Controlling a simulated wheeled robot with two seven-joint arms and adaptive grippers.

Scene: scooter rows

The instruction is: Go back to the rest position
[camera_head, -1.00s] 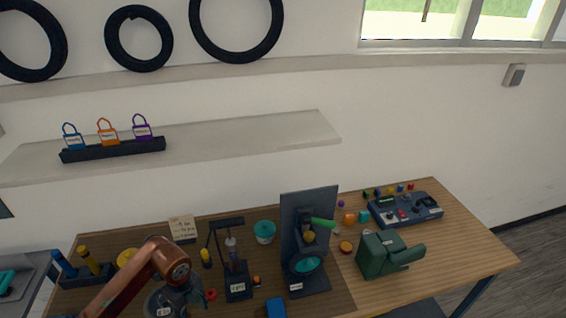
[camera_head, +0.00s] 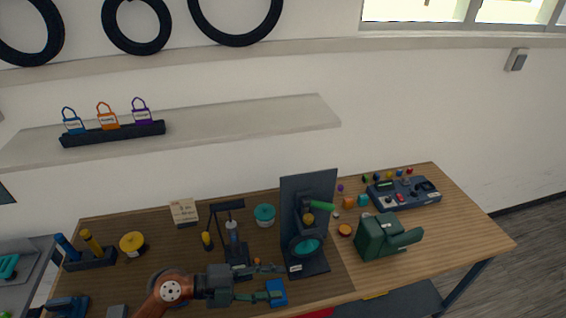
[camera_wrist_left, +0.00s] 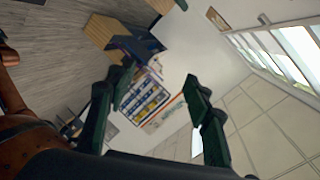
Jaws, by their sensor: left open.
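My left gripper (camera_head: 278,281) is over the front of the wooden workbench (camera_head: 465,218), with its two fingers spread apart and pointing right. A blue block (camera_head: 278,293) shows right by the fingertips in the head view; I cannot tell whether they touch. In the left wrist view the dark green fingers (camera_wrist_left: 158,88) stand wide apart with nothing between them. That view looks out at the room: wall, floor, a poster and windows. My right gripper is in neither view.
Close around the left arm stand a black stand with a grey tool (camera_head: 233,238), a dark upright panel with a teal disc (camera_head: 308,235) and a yellow round part (camera_head: 132,243). A green vise-like block (camera_head: 380,238) is further right. A shelf with several padlocks (camera_head: 240,122) hangs above.

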